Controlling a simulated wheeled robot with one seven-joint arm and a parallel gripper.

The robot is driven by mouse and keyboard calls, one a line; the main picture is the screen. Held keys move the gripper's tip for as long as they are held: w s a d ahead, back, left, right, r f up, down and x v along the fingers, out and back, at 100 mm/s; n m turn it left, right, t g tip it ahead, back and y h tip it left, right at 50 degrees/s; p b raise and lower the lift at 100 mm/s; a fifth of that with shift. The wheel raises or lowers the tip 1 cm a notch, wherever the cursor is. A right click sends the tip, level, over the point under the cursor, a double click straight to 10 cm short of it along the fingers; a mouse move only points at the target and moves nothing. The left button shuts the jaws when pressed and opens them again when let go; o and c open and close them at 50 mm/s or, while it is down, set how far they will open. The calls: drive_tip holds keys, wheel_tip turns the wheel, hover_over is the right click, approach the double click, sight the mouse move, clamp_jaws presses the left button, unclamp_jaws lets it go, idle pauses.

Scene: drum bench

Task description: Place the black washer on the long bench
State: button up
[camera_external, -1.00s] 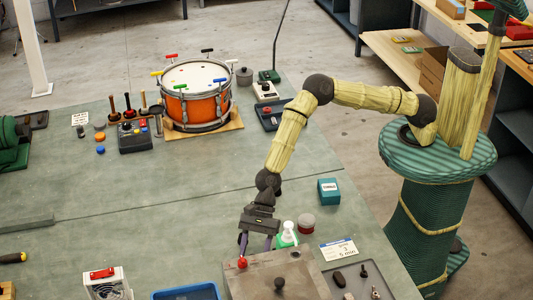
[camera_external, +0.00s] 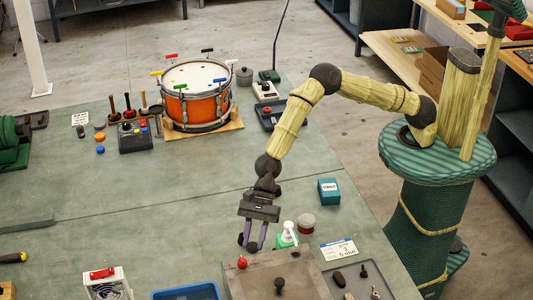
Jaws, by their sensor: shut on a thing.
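My gripper (camera_external: 252,243) is low over the near part of the green-topped bench (camera_external: 160,220), just behind a grey-brown box. Its two purple-grey fingers point down and are shut on a small dark thing at their tips, which looks like the black washer (camera_external: 249,246). The washer is small and partly covered by the fingers, so its hole does not show clearly. I cannot tell whether it touches the bench top or hangs a little above it.
The grey-brown box (camera_external: 275,278) with a red knob and a black knob stands right in front of my gripper. A white-and-green bottle (camera_external: 288,236) and a round tin (camera_external: 306,224) stand to its right. A blue tray (camera_external: 187,292) lies front left. Bench left of my gripper is clear.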

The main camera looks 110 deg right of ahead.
wheel_tip(320, 180, up, 5)
drive_tip(key=shift+f, duration=0.1)
idle(0.7)
drive_tip(key=s+d+f+m+t+h, duration=0.1)
drive_tip(key=s+d+m, duration=0.1)
drive_tip(key=d, duration=0.6)
drive_tip(key=s+d+f+m+t+h, duration=0.1)
drive_tip(key=s+d+m+h, duration=0.1)
drive_tip(key=d, duration=0.6)
drive_tip(key=s+d+f+m+t+h, duration=0.1)
drive_tip(key=s+d+m+h, duration=0.1)
drive_tip(key=d+m, duration=0.3)
drive_tip(key=shift+s+d+f+t, duration=0.1)
drive_tip(key=shift+s+d+t, duration=0.1)
drive_tip(key=shift+d, duration=0.5)
drive_tip(key=shift+s+d+t, duration=0.1)
drive_tip(key=shift+s+d, duration=0.15)
drive_tip(key=shift+d, duration=0.45)
drive_tip(key=shift+s+d+f+t, duration=0.1)
drive_tip(key=shift+s+d, duration=0.1)
drive_tip(key=shift+d, duration=0.5)
drive_tip(key=s+d+m+h, duration=0.1)
drive_tip(key=d, duration=0.1)
drive_tip(key=s+d, duration=0.2)
drive_tip(key=s+d+m+h, duration=0.1)
drive_tip(key=s+d, duration=0.1)
drive_tip(key=shift+s+d+f+m+h, duration=0.1)
drive_tip(key=shift+s+d+m+h, duration=0.1)
drive_tip(key=shift+d+m+h, duration=0.15)
drive_tip(key=shift+d, duration=0.1)
